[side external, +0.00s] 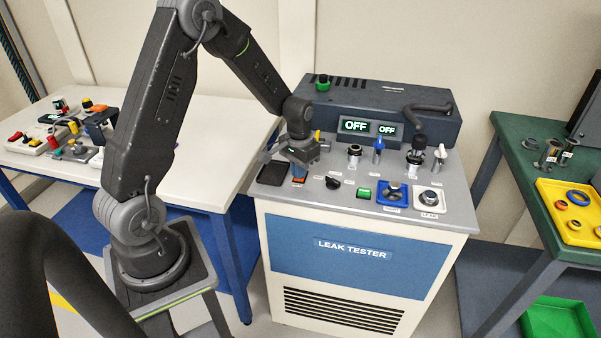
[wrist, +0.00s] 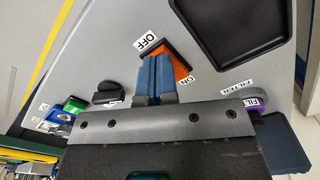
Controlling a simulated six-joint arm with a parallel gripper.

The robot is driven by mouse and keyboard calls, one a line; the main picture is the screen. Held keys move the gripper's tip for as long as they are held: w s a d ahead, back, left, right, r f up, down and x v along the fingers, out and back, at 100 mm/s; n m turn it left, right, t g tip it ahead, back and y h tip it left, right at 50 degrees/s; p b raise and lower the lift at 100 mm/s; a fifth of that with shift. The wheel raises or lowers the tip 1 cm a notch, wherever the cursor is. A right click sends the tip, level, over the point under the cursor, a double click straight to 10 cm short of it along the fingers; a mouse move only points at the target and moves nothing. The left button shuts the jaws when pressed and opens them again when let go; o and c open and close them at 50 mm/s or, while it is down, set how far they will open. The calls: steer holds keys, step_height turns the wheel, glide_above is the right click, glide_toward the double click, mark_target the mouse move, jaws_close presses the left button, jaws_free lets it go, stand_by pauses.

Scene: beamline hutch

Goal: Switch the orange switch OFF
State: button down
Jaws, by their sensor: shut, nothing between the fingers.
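The orange switch (wrist: 182,66) is a rocker in a dark frame on the grey panel. In the wrist view an OFF label (wrist: 148,42) is at its upper left and an ON label (wrist: 187,81) at its lower right. My gripper (wrist: 157,62) is shut and empty, its blue fingertips together over the OFF-side part of the switch, hiding that part. I cannot tell whether they touch it. In the side view my gripper (side external: 299,174) points down at the switch (side external: 298,181), of which a little orange shows.
The leak tester (side external: 352,248) also carries a black tray (side external: 273,173), a black knob (side external: 332,182), a green button (side external: 363,193), a blue-framed control (side external: 393,196) and several valves. Two displays (side external: 355,126) read OFF. A white table (side external: 215,125) stands left, a green bench (side external: 520,130) right.

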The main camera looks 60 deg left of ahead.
steer(key=shift+r, duration=3.5)
steer(key=shift+d+r, duration=0.2)
steer(key=shift+r, duration=0.05)
steer(key=s+d+r+m+t, duration=0.3)
steer(key=s+d+r+t, duration=0.2)
steer(key=s+d+r, duration=1)
steer(key=s+d, duration=0.1)
steer(key=s, duration=0.2)
steer(key=shift+s+t, duration=0.25)
steer(key=shift+t, duration=0.05)
